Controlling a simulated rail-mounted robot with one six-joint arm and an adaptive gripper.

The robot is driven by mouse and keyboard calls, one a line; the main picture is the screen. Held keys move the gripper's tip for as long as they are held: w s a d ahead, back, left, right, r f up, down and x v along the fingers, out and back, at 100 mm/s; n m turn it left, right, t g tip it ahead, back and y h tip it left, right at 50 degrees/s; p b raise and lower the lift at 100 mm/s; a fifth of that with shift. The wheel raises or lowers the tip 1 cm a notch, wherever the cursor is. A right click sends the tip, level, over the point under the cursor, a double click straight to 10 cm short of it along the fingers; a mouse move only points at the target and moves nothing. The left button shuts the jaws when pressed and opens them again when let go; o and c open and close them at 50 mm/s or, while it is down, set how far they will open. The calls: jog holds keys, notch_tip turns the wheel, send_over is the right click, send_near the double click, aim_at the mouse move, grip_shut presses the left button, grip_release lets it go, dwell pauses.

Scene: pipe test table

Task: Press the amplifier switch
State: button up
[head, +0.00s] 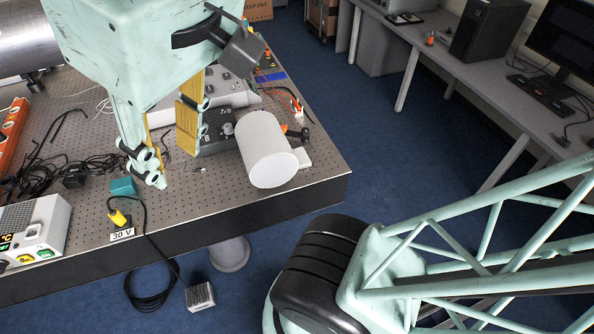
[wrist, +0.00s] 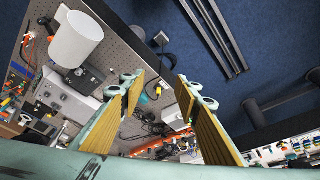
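My gripper (head: 171,160) hangs over the perforated table in the head view, with its two yellow-padded fingers apart and nothing between them. The wrist view also shows my gripper (wrist: 160,84) open and empty. A dark grey box with knobs (head: 217,132) stands behind the fingers, partly hidden by them and by a white cylinder (head: 266,150). The box with knobs (wrist: 66,96) also shows in the wrist view, left of the fingers. I cannot tell which is the amplifier, and no switch is clear.
The perforated table (head: 185,205) has bare room at its front middle. Black cables (head: 92,168) lie at the left. A desk with a computer (head: 489,42) stands at the back right.

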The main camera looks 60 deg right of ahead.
jog(key=shift+s+f, duration=0.15)
jog(key=shift+s, duration=0.05)
